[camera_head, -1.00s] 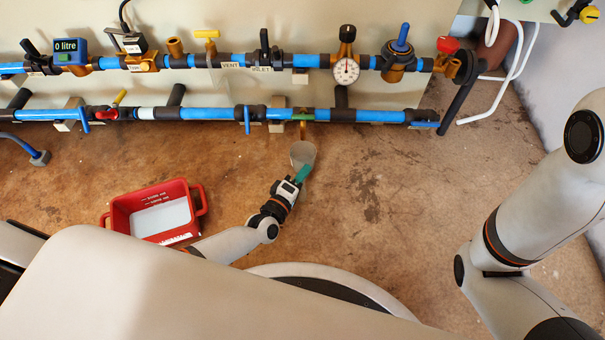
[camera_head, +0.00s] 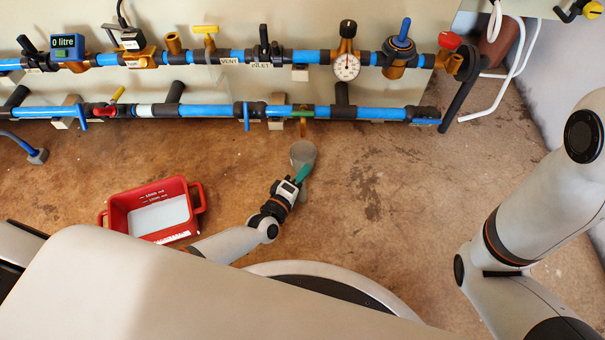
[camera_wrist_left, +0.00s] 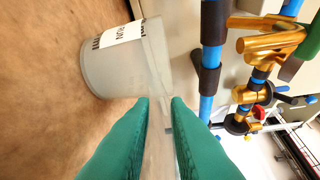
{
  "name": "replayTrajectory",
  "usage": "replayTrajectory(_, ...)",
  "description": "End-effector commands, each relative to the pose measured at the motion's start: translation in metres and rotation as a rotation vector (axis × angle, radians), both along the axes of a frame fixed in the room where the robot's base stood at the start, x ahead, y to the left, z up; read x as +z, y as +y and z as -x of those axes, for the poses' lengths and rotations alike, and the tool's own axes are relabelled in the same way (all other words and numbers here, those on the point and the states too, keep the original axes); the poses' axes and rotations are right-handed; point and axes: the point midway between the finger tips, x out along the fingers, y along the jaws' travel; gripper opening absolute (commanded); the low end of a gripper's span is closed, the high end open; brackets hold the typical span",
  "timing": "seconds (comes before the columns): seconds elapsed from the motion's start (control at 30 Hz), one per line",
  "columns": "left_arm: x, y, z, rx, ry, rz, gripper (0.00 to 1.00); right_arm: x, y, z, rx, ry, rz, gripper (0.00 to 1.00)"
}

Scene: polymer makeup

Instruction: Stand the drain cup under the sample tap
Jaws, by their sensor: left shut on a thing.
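The drain cup (camera_head: 302,150) is a pale, translucent cup just in front of the sample tap in the head view. The sample tap (camera_head: 303,126) is a brass spout with a green top on the lower blue pipe. My left gripper (camera_head: 301,176) has teal fingers and is shut on the cup's near side. In the left wrist view the fingers (camera_wrist_left: 160,125) pinch a clear part of the cup (camera_wrist_left: 112,72), which has a white label. I cannot tell whether the cup touches the floor or how far under the spout it is. My right gripper is out of view.
A red tub (camera_head: 178,211) with a pale inside stands on the floor left of my left arm. Two blue pipe runs (camera_head: 200,111) with valves and a gauge (camera_head: 346,66) cross the back. The brown floor right of the cup is clear.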

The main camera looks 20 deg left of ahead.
Motion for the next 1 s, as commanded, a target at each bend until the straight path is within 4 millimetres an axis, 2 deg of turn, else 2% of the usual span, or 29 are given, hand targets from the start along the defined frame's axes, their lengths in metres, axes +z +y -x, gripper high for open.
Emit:
replayTrajectory(0.13,-0.004,0.0,0.0,0.0,0.0,0.0,0.0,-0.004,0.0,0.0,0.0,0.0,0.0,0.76)
replayTrajectory(0.17,-0.003,0.0,0.0,0.0,0.0,0.0,0.2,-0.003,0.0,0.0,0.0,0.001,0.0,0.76)
replayTrajectory(0.3,-0.003,0.0,0.0,0.0,0.0,0.0,0.4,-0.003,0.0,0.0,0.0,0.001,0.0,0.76)
replayTrajectory(0.57,-0.003,0.0,0.001,0.0,0.001,0.0,0.4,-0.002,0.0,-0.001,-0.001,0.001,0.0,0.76)
replayTrajectory(0.67,-0.001,0.002,0.007,0.0,0.002,-0.001,0.4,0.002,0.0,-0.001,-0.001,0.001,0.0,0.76)
replayTrajectory(0.77,0.002,0.005,0.02,-0.001,0.005,-0.003,0.4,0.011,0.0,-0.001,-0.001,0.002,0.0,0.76)
replayTrajectory(1.0,0.008,0.016,0.07,-0.001,0.005,-0.001,0.4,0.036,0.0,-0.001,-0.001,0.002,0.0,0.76)
